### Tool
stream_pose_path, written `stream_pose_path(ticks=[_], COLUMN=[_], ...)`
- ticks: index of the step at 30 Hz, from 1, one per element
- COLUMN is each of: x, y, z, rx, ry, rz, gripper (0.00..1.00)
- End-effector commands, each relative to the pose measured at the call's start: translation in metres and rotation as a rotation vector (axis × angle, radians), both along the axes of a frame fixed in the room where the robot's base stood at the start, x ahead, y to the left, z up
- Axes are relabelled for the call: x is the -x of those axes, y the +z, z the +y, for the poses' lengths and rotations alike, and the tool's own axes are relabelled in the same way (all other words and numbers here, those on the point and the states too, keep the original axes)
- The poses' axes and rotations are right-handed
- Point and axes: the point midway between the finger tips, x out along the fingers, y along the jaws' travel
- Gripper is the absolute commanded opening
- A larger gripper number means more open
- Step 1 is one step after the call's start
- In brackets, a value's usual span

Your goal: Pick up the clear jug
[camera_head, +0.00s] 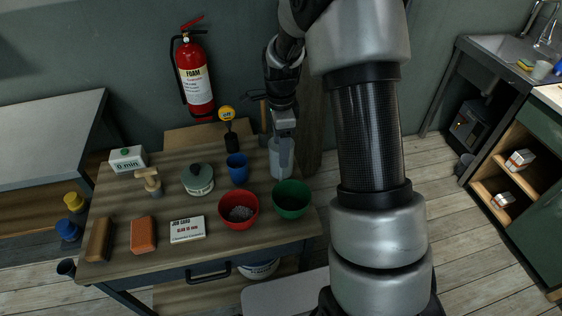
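The clear jug (275,168), a pale translucent vessel, stands upright at the back right of the wooden table (170,240). My gripper (285,151) points down at the jug from above, and a grey finger overlaps its upper part. The finger may be inside, in front of or against the jug; I cannot tell which. The gap between the fingers does not show clearly, so whether the gripper is open or shut on the jug is unclear.
A blue cup (238,176) stands just left of the jug, with a green bowl (292,208) and a red bowl (238,222) in front. A wall is close behind.

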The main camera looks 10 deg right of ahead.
Motion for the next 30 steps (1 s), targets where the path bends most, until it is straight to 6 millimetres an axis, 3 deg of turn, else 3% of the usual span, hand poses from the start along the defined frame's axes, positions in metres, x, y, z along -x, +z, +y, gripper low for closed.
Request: stream_pose_path(ticks=[8, 15, 25, 30], x=[0.001, 0.001, 0.0, 0.0], y=[-0.021, -0.056, -0.065, -0.064], z=[0.001, 0.004, 0.004, 0.004], rx=[-0.001, 0.0, 0.0, 0.0], ry=[0.0, 0.0, 0.0, 0.0], rz=[0.002, 0.003, -0.001, -0.001], gripper=[0.64, 0.64, 0.64, 0.37])
